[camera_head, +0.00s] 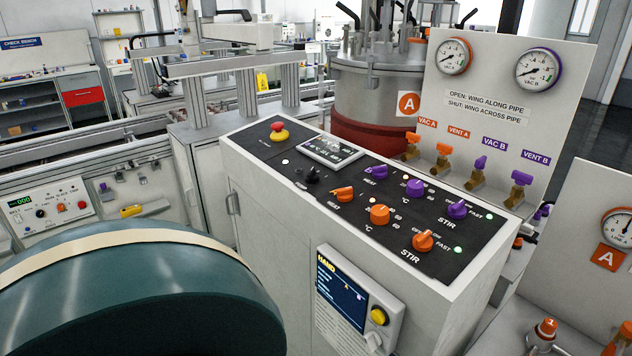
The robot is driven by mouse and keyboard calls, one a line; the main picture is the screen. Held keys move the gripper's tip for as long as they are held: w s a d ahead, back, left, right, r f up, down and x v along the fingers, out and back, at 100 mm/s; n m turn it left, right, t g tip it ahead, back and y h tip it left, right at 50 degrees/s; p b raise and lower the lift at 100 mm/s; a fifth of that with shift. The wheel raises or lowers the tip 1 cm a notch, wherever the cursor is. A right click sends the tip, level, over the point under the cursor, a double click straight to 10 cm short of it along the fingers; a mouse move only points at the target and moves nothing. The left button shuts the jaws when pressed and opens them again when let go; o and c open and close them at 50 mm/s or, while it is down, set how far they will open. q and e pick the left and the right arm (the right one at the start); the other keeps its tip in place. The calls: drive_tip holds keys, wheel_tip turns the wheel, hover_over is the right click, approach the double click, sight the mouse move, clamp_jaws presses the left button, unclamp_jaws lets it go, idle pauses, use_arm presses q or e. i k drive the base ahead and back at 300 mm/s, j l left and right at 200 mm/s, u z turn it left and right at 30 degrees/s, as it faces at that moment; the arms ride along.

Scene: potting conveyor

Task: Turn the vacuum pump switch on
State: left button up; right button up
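The black control panel (345,216) lies on top of a white cabinet in the middle of the view. A small black knob (312,175) sits on its left part, below a small grey display (331,150). The label by this knob is too small to read, so I cannot tell for sure that it is the vacuum pump switch. A pale indicator light (285,162) is near it. Another black knob (40,213) is on a white box with a green readout at the far left. Neither of my grippers is in view.
A red and yellow stop button (278,132), purple knobs (414,187) and orange knobs (380,214) share the panel. A yellow-knobbed hand unit (361,301) hangs on the cabinet front. A large teal round body (140,295) fills the lower left. Valves (480,175) stand at right.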

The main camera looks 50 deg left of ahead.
sight(311, 176)
drive_tip(key=u, duration=1.4)
drive_tip(key=i+j, duration=0.2)
drive_tip(key=j, duration=0.15)
